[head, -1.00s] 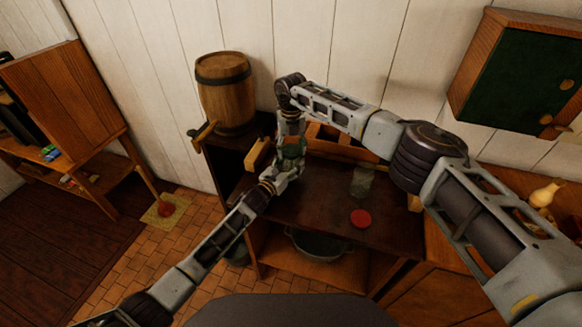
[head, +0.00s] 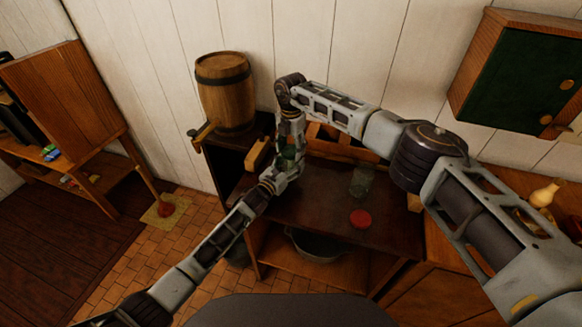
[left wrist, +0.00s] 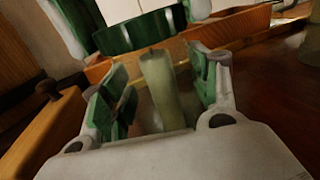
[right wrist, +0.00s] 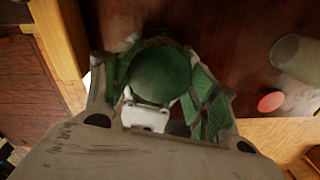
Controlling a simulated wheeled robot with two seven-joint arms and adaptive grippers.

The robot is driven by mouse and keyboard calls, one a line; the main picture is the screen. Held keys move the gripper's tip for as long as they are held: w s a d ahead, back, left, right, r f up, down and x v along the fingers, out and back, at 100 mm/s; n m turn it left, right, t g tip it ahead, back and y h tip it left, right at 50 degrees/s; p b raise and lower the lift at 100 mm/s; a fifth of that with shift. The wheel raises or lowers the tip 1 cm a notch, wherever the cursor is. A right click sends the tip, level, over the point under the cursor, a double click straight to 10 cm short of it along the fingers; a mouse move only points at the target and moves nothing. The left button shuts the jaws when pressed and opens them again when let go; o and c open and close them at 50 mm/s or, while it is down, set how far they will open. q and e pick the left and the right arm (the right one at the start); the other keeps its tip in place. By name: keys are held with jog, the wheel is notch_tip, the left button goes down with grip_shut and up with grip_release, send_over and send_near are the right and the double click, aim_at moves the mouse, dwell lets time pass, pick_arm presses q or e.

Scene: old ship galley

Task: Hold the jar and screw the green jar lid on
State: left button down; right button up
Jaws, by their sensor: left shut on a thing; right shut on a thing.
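My left gripper (left wrist: 158,95) is shut on the jar, a clear glass one that is hard to make out, with a pale green candle-like cylinder (left wrist: 158,88) showing between the fingers. The green jar lid (right wrist: 160,75) is round and sits between the fingers of my right gripper (right wrist: 165,85), which is shut on it. The lid also shows in the left wrist view (left wrist: 135,33), above the jar. Both grippers meet over the left part of the counter in the head view (head: 288,160). Whether the lid touches the jar's rim cannot be told.
Another glass jar (head: 361,181) and a red lid (head: 360,218) stand on the dark counter (head: 310,215) to the right. A barrel (head: 226,95) with a tap is at the back left. A wooden crate (head: 345,147) stands behind. A pan (head: 318,245) is on the shelf below.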

jog(key=m, duration=0.4)
jog(key=shift+w+m, duration=0.1)
jog(key=shift+m, duration=0.3)
jog(key=m, duration=0.5)
jog(key=o, duration=1.1)
jog(key=shift+r, duration=2.25)
jog(key=shift+r, duration=0.1)
jog(key=shift+c, duration=0.2)
